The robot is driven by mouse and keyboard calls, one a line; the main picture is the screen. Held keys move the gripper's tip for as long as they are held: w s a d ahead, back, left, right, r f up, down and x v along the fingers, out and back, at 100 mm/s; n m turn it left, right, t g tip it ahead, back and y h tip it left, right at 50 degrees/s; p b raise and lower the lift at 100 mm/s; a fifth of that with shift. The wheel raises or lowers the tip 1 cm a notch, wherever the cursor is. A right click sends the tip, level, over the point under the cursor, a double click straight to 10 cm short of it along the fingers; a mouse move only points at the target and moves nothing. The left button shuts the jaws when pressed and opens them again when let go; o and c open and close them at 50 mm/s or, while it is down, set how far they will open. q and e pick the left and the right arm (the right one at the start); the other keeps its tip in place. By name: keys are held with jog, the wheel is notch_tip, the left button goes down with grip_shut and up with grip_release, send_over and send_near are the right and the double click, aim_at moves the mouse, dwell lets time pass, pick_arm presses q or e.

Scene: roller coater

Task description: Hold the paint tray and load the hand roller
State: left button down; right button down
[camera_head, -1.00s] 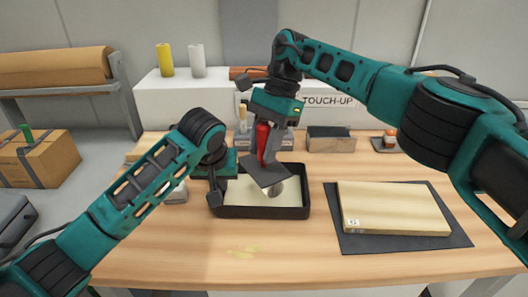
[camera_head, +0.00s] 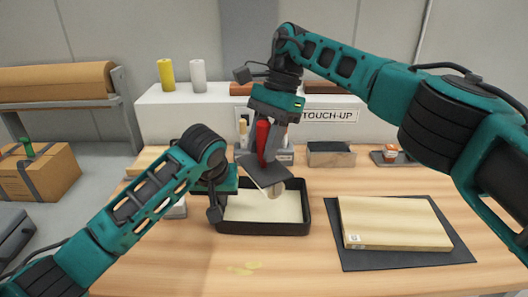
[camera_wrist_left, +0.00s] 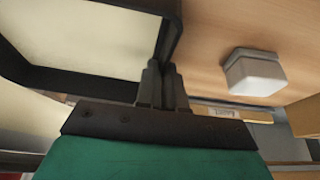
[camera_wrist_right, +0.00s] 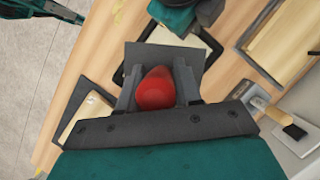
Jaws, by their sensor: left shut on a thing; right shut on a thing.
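The black paint tray (camera_head: 262,228) with cream paint (camera_head: 245,208) inside stands on the wooden table. My left gripper (camera_head: 215,205) is shut on the tray's left rim; the left wrist view shows its fingers (camera_wrist_left: 162,85) at the tray's edge (camera_wrist_left: 120,92). My right gripper (camera_head: 263,158) is shut on the red handle (camera_head: 262,138) of the hand roller, whose red end shows in the right wrist view (camera_wrist_right: 155,88). A dark plate hangs below the handle. The pale roller (camera_head: 275,192) is over the tray's right half; whether it touches the paint is unclear.
A wooden board (camera_head: 393,222) lies on a dark mat (camera_head: 410,259) to the right. Small paint smears (camera_head: 243,268) mark the table in front; the front is otherwise clear.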

pick_arm(q)
jog(key=c, duration=1.2)
grip_release()
jog(key=shift+o, duration=0.2)
